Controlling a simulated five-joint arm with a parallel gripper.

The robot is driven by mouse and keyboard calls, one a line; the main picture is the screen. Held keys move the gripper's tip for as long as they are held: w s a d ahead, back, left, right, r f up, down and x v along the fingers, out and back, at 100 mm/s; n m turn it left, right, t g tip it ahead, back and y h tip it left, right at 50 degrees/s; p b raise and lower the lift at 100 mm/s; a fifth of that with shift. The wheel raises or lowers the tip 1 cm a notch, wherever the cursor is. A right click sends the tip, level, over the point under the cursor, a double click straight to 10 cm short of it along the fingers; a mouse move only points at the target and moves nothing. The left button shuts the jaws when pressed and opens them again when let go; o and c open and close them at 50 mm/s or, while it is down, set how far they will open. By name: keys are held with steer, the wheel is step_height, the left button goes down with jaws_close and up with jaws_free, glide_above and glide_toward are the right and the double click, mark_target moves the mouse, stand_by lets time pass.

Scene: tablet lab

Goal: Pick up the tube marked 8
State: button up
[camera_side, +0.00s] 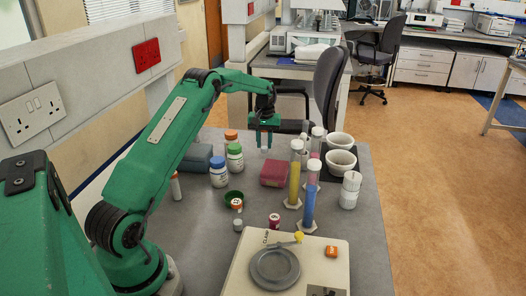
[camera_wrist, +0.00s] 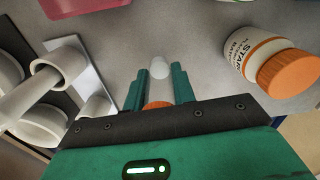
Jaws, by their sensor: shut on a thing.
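My gripper (camera_side: 264,133) is above the back of the grey bench, with its jaws shut on a small whitish tube (camera_side: 265,147). In the wrist view the green jaws (camera_wrist: 158,88) close on both sides of the tube (camera_wrist: 157,70). Its pale rounded end points away from the wrist, and an orange part (camera_wrist: 158,104) shows near the palm. No number can be read on it. How high the tube is above the bench is hard to tell.
Bottles with orange (camera_side: 231,135), green (camera_side: 235,158) and blue (camera_side: 219,173) caps stand left. A dark red box (camera_side: 275,173) lies below. Yellow (camera_side: 294,175) and blue (camera_side: 310,195) cylinders and white bowls (camera_side: 341,160) stand right. A balance (camera_side: 250,275) is in front.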

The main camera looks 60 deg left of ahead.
steer(key=d+r, duration=0.8)
steer(key=d, duration=0.3)
steer(key=shift+d+r, duration=0.15)
steer(key=shift+d, duration=0.2)
steer(key=shift+s+a, duration=0.1)
